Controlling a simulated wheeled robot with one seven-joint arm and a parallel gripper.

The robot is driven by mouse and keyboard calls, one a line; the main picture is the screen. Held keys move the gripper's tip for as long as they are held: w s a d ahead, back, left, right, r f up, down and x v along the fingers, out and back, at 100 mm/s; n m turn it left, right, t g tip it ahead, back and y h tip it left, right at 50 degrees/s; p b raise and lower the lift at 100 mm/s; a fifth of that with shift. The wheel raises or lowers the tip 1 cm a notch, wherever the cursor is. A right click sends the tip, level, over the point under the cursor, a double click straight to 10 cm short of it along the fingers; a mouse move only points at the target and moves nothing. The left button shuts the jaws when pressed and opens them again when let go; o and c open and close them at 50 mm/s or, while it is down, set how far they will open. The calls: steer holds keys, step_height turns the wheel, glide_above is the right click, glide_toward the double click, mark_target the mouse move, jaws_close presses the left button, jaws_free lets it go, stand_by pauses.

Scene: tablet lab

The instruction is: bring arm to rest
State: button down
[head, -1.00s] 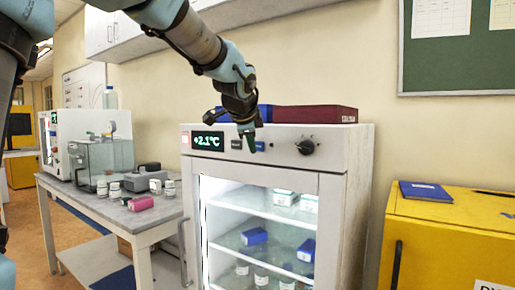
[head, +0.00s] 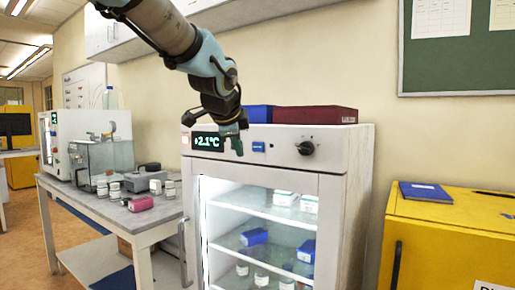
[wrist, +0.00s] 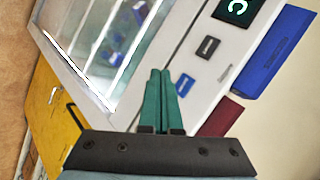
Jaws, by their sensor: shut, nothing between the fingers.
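My arm reaches in from the top left of the head view, and my gripper (head: 238,147) hangs in front of the upper panel of the white glass-door fridge (head: 340,200). In the wrist view its two green fingers (wrist: 159,95) lie together, shut with nothing between them. The fingertips point toward the fridge front. The fridge display (head: 208,141) reads about 2.1°C, and part of it also shows in the wrist view (wrist: 236,8).
A blue binder (head: 258,114) and a dark red binder (head: 315,115) lie on the fridge. A bench (head: 105,220) with instruments and jars stands left. A yellow cabinet (head: 440,235) with a blue book (head: 425,191) stands right. Wall cupboards (head: 240,12) hang above.

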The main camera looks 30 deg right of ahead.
stand_by(0.4)
steer(key=w+a+f+n+g+y, duration=0.2)
steer(key=a+f+n+y, duration=0.2)
steer(key=a+f+n, duration=0.95)
steer(key=s+a+f+n+g, duration=0.1)
steer(key=s+a+f+n, duration=0.2)
steer(key=a+f, duration=0.2)
steer(key=s+a+f+n+g+y, duration=0.1)
steer(key=s+a+f, duration=0.3)
steer(key=a, duration=0.5)
steer(key=s+a+f+n+g, duration=0.2)
steer(key=s+a+f+n, duration=0.1)
steer(key=a+f+n, duration=0.1)
steer(key=a+f, duration=0.1)
steer(key=a, duration=0.1)
steer(key=shift+s+a+f+n+y, duration=0.35)
steer(key=shift+s+a+y, duration=0.05)
